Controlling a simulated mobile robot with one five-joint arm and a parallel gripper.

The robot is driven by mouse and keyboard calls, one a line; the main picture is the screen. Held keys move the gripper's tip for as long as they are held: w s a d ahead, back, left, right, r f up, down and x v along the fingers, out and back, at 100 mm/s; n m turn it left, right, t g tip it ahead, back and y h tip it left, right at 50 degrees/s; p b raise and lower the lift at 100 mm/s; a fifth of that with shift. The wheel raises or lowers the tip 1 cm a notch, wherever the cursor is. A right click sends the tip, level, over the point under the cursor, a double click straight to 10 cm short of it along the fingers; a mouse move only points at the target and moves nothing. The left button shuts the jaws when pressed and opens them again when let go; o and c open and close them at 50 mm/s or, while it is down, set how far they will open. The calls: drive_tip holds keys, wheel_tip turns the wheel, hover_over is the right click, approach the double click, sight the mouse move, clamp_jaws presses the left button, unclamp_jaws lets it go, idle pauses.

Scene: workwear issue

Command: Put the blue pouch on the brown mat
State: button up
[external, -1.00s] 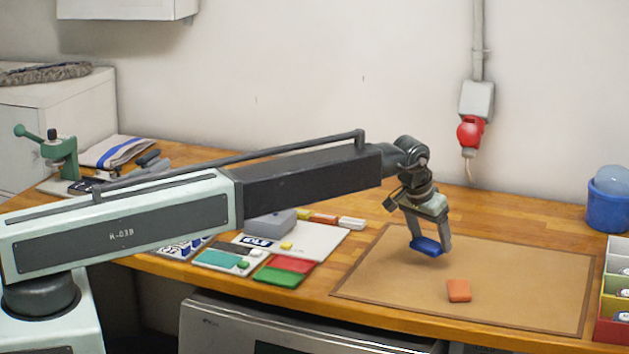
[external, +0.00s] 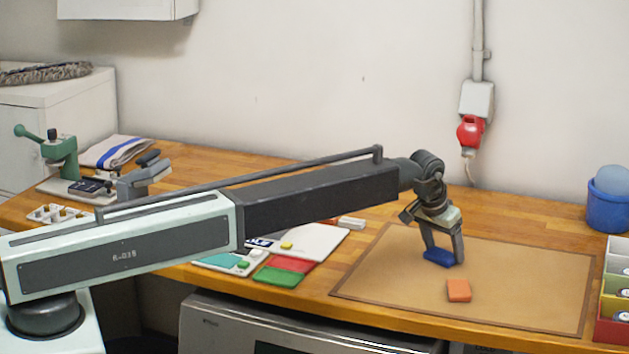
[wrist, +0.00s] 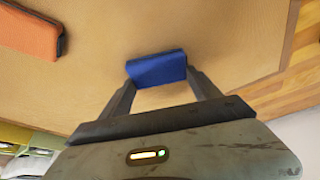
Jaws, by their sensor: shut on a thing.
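The blue pouch (external: 438,258) is held between the fingertips of my gripper (external: 441,256), over the left part of the brown mat (external: 530,290). The pouch is low and close to the mat; I cannot tell whether it touches. In the wrist view the blue pouch (wrist: 156,69) sits between the two fingers of my gripper (wrist: 160,80), with the tan mat (wrist: 220,40) behind it.
An orange pouch (external: 458,290) lies on the mat in front of my gripper. A tray of coloured compartments (external: 613,290) stands at the right edge. Coloured flat pieces (external: 285,272) lie left of the mat. The mat's right half is bare.

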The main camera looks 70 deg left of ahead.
drive_tip(key=o, duration=1.4)
drive_tip(key=shift+c, duration=0.2)
drive_tip(key=p+v, duration=1.2)
drive_tip(key=s+d+m+g, duration=0.1)
drive_tip(key=s+d, duration=0.4)
drive_tip(key=s, duration=0.7)
drive_tip(key=s+d+f+m+g+h, duration=0.1)
drive_tip(key=s+d, duration=0.5)
drive_tip(key=s, duration=0.6)
drive_tip(key=s+d+m+g, duration=0.2)
drive_tip(key=s+d, duration=0.4)
drive_tip(key=s, duration=0.6)
drive_tip(key=shift+d+f+h, duration=0.25)
drive_tip(key=shift+f+h, duration=0.1)
drive_tip(key=shift+h, duration=0.05)
